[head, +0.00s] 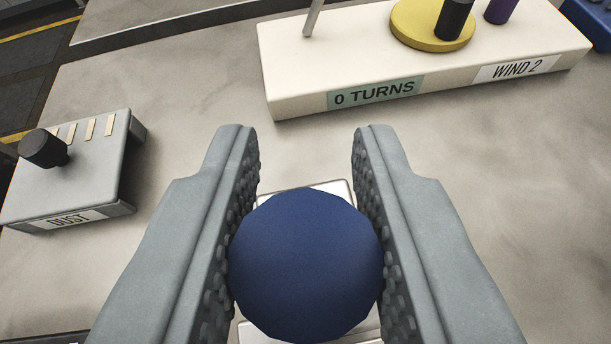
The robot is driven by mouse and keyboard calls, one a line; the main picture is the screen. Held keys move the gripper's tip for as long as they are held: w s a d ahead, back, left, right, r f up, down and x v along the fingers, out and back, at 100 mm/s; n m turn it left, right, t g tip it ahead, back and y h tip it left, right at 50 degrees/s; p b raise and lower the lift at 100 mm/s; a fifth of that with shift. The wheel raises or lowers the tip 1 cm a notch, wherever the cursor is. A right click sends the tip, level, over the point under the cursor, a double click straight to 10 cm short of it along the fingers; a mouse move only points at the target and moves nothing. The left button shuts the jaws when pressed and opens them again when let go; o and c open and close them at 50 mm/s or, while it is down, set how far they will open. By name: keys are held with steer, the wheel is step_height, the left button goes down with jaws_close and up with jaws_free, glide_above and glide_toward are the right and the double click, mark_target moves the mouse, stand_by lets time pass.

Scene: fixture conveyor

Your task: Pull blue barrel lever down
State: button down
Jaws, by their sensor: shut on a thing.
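A large round dark blue knob (305,265) sits between the two grey studded fingers of my gripper (306,235). Both fingers touch its sides, so my gripper is shut on it. It looks like the blue barrel end of the lever. The lever's shaft is hidden behind the knob, and I cannot tell the lever's angle. Part of a pale base (335,190) shows just beyond and below the knob.
A cream box (300,70) labelled "0 TURNS" and "WIND 2" stands beyond, with a yellow disc (420,30), a dark handle and a metal rod. A grey box (90,175) labelled "DUST" with a black knob (43,148) stands at left. Grey tabletop between them is clear.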

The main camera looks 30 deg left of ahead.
steer(key=shift+s+d+f, duration=0.1)
steer(key=shift+s, duration=0.05)
stand_by(0.6)
steer(key=c, duration=1.1)
jaws_free()
steer(key=v, duration=1.7)
steer(key=shift+s+d+f, duration=0.15)
steer(key=shift+s+f, duration=0.05)
steer(key=shift+s, duration=0.1)
steer(key=shift+d, duration=0.1)
steer(key=s+d+m+t+h, duration=0.1)
steer(key=s+d+t+h, duration=0.1)
steer(key=s+d, duration=0.3)
steer(key=s+d+r+m+t+h, duration=0.1)
steer(key=s+d+h, duration=0.1)
steer(key=s+d, duration=0.3)
steer(key=s+d+m+t+h, duration=0.1)
steer(key=s+d+m+t, duration=0.1)
steer(key=s+d, duration=0.3)
steer(key=shift+s+d+r+t+h, duration=0.2)
steer(key=shift+d+t+h, duration=0.1)
steer(key=shift+d+h, duration=0.1)
